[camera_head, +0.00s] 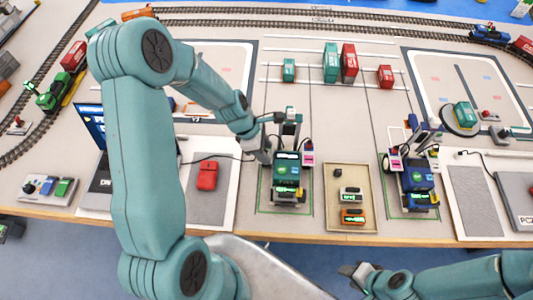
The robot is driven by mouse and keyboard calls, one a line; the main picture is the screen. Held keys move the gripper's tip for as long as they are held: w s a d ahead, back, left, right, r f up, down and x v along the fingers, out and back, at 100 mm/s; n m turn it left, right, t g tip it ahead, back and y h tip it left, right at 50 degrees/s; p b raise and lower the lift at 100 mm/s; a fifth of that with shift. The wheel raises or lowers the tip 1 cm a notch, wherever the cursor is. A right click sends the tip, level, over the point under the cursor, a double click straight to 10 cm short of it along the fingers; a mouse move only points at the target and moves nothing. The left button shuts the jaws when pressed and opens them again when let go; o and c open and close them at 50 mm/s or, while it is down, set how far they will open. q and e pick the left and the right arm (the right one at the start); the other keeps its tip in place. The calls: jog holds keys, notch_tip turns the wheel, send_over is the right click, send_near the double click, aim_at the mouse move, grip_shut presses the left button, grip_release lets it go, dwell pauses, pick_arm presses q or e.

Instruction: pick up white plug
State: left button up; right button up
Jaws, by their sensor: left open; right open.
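A small white block with a dark, green-marked face (351,194) lies in the shallow tan tray (335,176); it looks like the white plug, though it is too small to be sure. An orange block of similar shape (353,216) lies just in front of it. My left gripper (268,138) is open beside the top of the green crane model (287,170), left of and beyond the tray. Whether it touches the crane is unclear. My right gripper (356,271) is low at the front, off the table edge, open and away from the white block.
A dark round piece (337,173) sits at the tray's back. A blue crane model (414,177) stands right of the tray. A red mouse-like object (207,175) lies on a grey pad at left. Red and green containers (348,64) stand farther back.

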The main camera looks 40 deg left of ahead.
pick_arm(q)
jog(key=shift+s+r, duration=0.15)
jog(key=shift+s, duration=0.15)
jog(key=shift+a, duration=0.1)
jog(key=c, duration=0.4)
jog(key=shift+w, duration=0.1)
jog(key=c, duration=0.5)
jog(key=shift+w, duration=0.1)
grip_shut()
pick_arm(e)
jog(key=shift+s+r, duration=0.1)
jog(key=shift+s, duration=0.1)
pick_arm(q)
jog(key=shift+r, duration=0.5)
notch_tip(320, 180, up, 19)
pick_arm(e)
jog(key=shift+r, duration=0.15)
